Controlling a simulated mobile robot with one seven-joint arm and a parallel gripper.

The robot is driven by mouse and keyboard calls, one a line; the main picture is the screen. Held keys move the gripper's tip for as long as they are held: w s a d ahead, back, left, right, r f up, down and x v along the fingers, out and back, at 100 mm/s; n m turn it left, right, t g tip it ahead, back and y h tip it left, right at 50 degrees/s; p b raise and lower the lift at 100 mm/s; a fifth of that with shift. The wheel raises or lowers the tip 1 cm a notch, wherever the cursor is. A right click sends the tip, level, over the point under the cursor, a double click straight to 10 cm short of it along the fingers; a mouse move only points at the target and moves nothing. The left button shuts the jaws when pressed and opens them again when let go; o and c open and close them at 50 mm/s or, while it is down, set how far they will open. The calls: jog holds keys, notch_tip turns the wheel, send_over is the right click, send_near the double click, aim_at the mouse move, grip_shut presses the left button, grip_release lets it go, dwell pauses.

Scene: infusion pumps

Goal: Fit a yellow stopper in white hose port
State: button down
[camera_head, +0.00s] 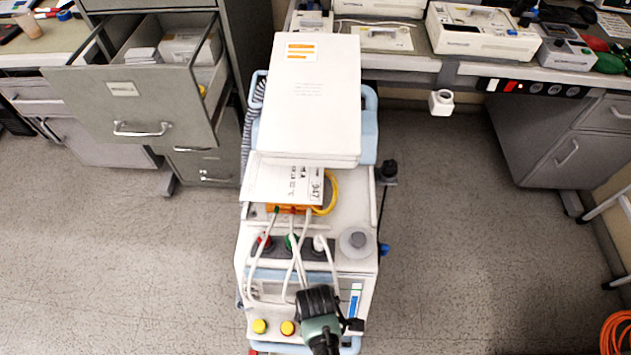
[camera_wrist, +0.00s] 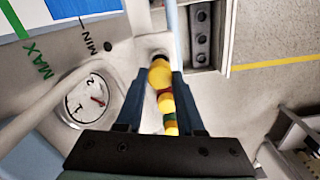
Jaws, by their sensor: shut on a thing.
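My gripper (camera_wrist: 158,88) is shut on a yellow stopper (camera_wrist: 160,73), which sits between its fingertips in the wrist view. Below it in that view are more yellow, red and green round parts, partly overlapping; I cannot tell whether they are attached. In the head view my arm covers the cart's front right, and the fingertips are hidden. Two more stoppers, one yellow (camera_head: 259,326) and one yellow with a red-orange centre (camera_head: 288,328), are on the cart's front left. The white hose port (camera_head: 320,243) is right of the red and green ones, with a white hose at it.
The cart (camera_head: 350,210) carries a large white box (camera_head: 310,95), a paper label sheet (camera_head: 283,180) and a grey round knob (camera_head: 357,240). A dial gauge (camera_wrist: 88,101) is left of my fingers. An open drawer (camera_head: 135,100) stands at left.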

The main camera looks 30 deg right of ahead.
jog(key=shift+f+b, duration=0.95)
jog(key=shift+f, duration=0.45)
jog(key=shift+c, duration=2.2)
grip_release()
notch_tip(320, 180, up, 13)
jog(key=p, duration=0.3)
